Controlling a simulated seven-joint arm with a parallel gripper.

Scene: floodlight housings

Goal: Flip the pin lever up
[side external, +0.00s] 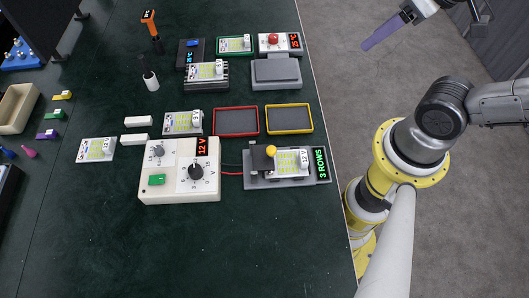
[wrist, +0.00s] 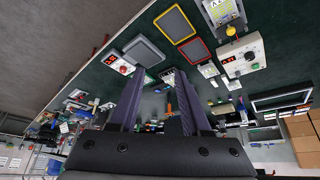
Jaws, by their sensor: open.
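The test fixture (side external: 250,182) sits near the table's right edge, with a board clamped on it and a green "3 ROWS" display (side external: 320,163). A dark block with a yellow ball knob (side external: 271,151) stands at its left end and appears to be the pin lever; its exact position is hard to tell. The knob also shows small at the top of the wrist view (wrist: 230,31). My gripper (side external: 368,46) is high at the top right, beyond the table edge and far from the fixture. Its purple fingers (wrist: 158,82) are open and empty.
A white 12 V supply box (side external: 180,190) stands left of the fixture, joined by red and dark wires. A red-rimmed tray (side external: 236,134) and a yellow-rimmed tray (side external: 289,131) lie behind it. Several boards and devices stand further back. The table's front is clear.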

